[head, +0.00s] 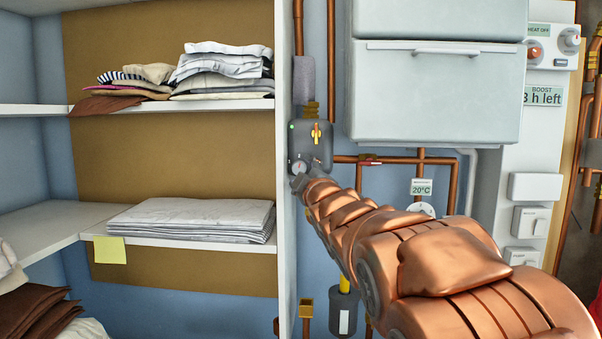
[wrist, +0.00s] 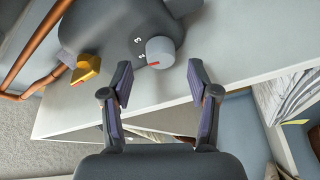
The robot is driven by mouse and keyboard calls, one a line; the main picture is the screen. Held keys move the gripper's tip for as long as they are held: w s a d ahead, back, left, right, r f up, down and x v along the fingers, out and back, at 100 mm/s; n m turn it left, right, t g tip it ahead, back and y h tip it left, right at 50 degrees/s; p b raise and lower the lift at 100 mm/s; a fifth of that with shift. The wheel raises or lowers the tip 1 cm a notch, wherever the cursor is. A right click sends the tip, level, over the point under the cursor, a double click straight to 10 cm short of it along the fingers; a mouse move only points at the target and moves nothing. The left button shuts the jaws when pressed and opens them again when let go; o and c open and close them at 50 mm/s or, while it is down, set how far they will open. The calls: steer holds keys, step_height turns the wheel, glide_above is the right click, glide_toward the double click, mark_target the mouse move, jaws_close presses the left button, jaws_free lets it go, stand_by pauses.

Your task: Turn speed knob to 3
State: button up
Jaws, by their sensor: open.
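The speed knob (wrist: 160,50) is a round grey dial on a dark grey pump-like housing (wrist: 110,25) in the wrist view. A red mark shows on its lower edge. Small white numerals are printed beside it; one looks like a 3, and the other is too small to read surely. My gripper (wrist: 160,80) is open, with its fingertips to either side of and just short of the knob, not visibly touching it. In the head view the housing (head: 310,138) is on the wall beyond the shelf panel, with my gripper (head: 299,180) at its lower edge.
Copper pipes (wrist: 38,50) run close by. The white shelf panel (head: 285,240) stands just left of my arm. Folded linen (head: 195,218) lies on the shelf. A white cabinet (head: 435,95) hangs at right.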

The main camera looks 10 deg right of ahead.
steer(key=s+f, duration=0.1)
steer(key=s, duration=0.8)
steer(key=shift+d+f, duration=0.15)
steer(key=shift+d, duration=0.05)
steer(key=shift+c, duration=0.2)
